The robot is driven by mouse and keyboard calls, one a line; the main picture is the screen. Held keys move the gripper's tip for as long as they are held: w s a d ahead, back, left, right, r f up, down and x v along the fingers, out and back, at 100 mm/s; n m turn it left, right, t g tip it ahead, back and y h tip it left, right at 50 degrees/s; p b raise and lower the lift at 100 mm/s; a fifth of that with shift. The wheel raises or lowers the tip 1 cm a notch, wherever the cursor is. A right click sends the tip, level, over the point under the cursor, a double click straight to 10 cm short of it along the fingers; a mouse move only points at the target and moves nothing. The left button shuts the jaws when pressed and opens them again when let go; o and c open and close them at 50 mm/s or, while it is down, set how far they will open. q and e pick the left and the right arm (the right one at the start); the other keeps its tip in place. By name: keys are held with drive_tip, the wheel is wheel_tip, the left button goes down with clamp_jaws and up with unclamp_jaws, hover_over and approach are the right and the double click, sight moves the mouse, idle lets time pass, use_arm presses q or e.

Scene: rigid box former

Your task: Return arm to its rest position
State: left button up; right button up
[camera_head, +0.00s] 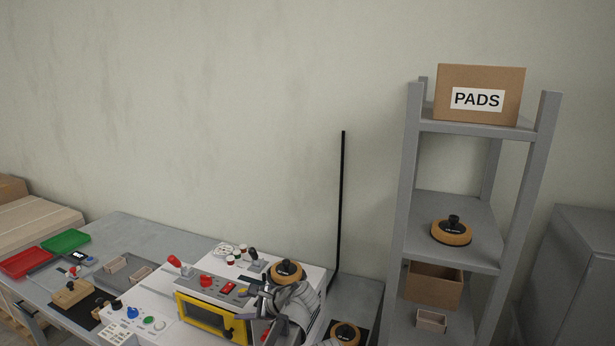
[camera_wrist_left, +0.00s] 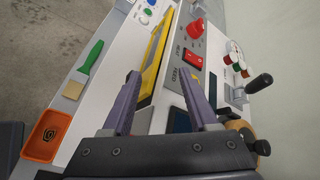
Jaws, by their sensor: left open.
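My left gripper (camera_head: 252,303) is over the front right part of the white machine (camera_head: 150,308) in the head view. In the left wrist view its two grey-purple fingers (camera_wrist_left: 158,85) stand apart with nothing between them. Beyond the fingers are the machine's panel, a yellow frame (camera_wrist_left: 152,60) and a red rocker switch (camera_wrist_left: 191,58). My left forearm hides part of the machine's right side. I cannot tell the exact gap between the fingers and the panel. My right gripper does not show.
A black-knobbed round tool (camera_head: 287,270) sits close behind my left arm. A black upright rod (camera_head: 341,200) and a grey shelf rack (camera_head: 411,180) stand to the right. Red (camera_head: 25,263) and green (camera_head: 66,241) trays lie at left. Space above the table is clear.

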use_arm(q)
drive_tip(key=s+f+n+g+h, duration=0.3)
drive_tip(key=s+f+n+h, duration=0.2)
drive_tip(key=s+n, duration=0.4)
drive_tip(key=s+f+n+g+h, duration=0.2)
drive_tip(key=s+f+n+h, duration=0.4)
drive_tip(key=s, duration=0.5)
drive_tip(key=s+d+m+y, duration=0.1)
drive_tip(key=s+d, duration=0.1)
drive_tip(key=d, duration=0.3)
drive_tip(key=s+d+m+g, duration=0.1)
drive_tip(key=s+d+m, duration=0.1)
drive_tip(key=d, duration=0.4)
drive_tip(key=shift+s+d+r+y, duration=0.2)
drive_tip(key=shift+s+r+y, duration=0.15)
drive_tip(key=shift+s, duration=0.5)
drive_tip(key=shift+c, duration=0.8)
drive_tip(key=shift+a, duration=0.15)
